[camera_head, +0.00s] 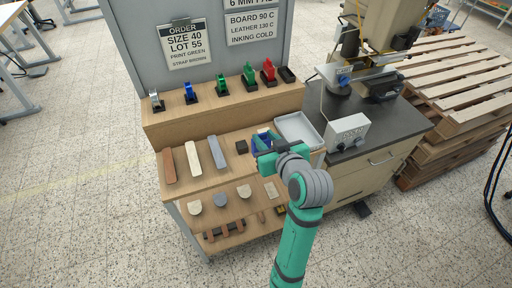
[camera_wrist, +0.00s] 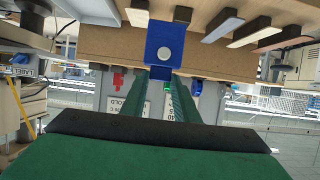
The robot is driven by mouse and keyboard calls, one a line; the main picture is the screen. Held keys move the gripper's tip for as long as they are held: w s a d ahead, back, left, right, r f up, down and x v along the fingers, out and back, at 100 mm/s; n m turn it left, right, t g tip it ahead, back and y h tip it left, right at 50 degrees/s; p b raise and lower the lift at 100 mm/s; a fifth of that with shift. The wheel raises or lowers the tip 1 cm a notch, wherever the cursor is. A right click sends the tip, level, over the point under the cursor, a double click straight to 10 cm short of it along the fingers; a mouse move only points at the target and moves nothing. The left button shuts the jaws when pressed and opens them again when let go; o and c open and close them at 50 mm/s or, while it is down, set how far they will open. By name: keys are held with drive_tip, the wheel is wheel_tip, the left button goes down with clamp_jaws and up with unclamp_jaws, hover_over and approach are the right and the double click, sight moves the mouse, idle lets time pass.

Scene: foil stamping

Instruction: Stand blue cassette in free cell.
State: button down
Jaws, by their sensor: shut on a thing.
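My gripper (camera_head: 264,146) is shut on a blue cassette (camera_head: 262,136), over the front wooden shelf between a dark block and a grey tray. In the wrist view the blue cassette (camera_wrist: 165,42) shows a pale round spot, between the green fingers (camera_wrist: 160,85). I cannot tell whether it touches the shelf. On the raised back ledge, a row of black cells holds a silver cassette (camera_head: 156,101), another blue one (camera_head: 190,93), two green ones (camera_head: 222,86) (camera_head: 249,75) and a red one (camera_head: 268,71). The free cell (camera_head: 287,75) is at the row's right end.
A grey tray (camera_head: 297,131) stands right of my gripper, a dark block (camera_head: 241,147) to its left. Brown, cream and grey strips (camera_head: 193,158) lie further left. A control box (camera_head: 347,132) and a press (camera_head: 345,75) stand on the right bench. An order board (camera_head: 188,45) rises behind the ledge.

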drive_tip(key=w+f, duration=0.1)
drive_tip(key=w+a+f, duration=0.1)
drive_tip(key=f, duration=0.1)
drive_tip(key=w+a+f, duration=0.1)
drive_tip(key=shift+f, duration=0.15)
drive_tip(key=shift+w+a+f, duration=0.15)
drive_tip(key=shift+f, duration=1.6)
drive_tip(key=shift+f, duration=0.1)
drive_tip(key=c, duration=1.4)
unclamp_jaws()
